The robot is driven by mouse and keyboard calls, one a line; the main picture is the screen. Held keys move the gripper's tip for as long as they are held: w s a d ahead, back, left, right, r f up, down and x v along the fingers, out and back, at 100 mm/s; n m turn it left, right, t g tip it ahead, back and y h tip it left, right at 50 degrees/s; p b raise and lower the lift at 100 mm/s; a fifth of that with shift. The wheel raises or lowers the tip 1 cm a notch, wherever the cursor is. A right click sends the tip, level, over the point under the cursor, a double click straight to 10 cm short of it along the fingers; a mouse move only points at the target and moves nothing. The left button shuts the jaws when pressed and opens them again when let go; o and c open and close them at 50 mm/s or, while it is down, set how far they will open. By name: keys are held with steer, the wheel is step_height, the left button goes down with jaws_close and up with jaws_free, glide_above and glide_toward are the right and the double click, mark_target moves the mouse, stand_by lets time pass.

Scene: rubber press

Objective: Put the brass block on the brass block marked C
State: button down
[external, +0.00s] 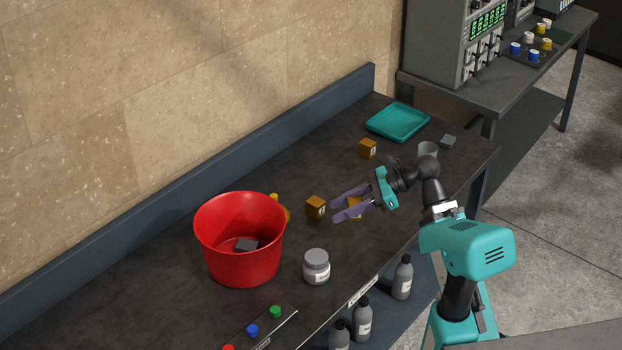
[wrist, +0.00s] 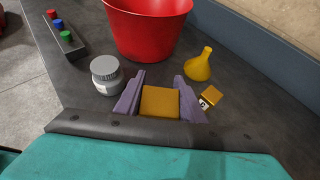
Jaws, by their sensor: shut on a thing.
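My gripper (external: 336,205) reaches left over the bench with its purple fingers shut on a brass block (external: 355,201). In the wrist view the held brass block (wrist: 160,102) fills the space between the fingers. In the external view a finger partly covers it. A second brass block (external: 316,207) with a pale label stands just left of the fingertips, and shows right of the fingers in the wrist view (wrist: 213,97). A third brass block (external: 367,148) with a label stands farther back, near the teal tray.
A grey-lidded jar (external: 316,267) is near the front edge. A teal tray (external: 398,121) lies at the back. The bench between tray and bucket is mostly clear.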

steer(key=shift+w+a+r, duration=0.1)
steer(key=shift+w+r, duration=0.05)
steer(key=shift+w+a+p, duration=0.25)
steer(key=shift+w+p, duration=0.15)
steer(key=shift+p, duration=0.5)
steer(key=w+a+p, duration=0.4)
steer(key=w+p, duration=0.2)
steer(key=p, duration=0.4)
steer(key=shift+a+f, duration=0.15)
steer(key=shift+f, duration=0.1)
steer(key=w+p, duration=0.1)
steer(key=p, duration=0.4)
steer(key=shift+a, duration=0.4)
steer(key=p, duration=0.4)
steer(key=shift+w+a+f, duration=0.15)
steer(key=shift+w+a, duration=0.05)
steer(key=shift+w, duration=0.1)
steer(key=shift+p, duration=0.5)
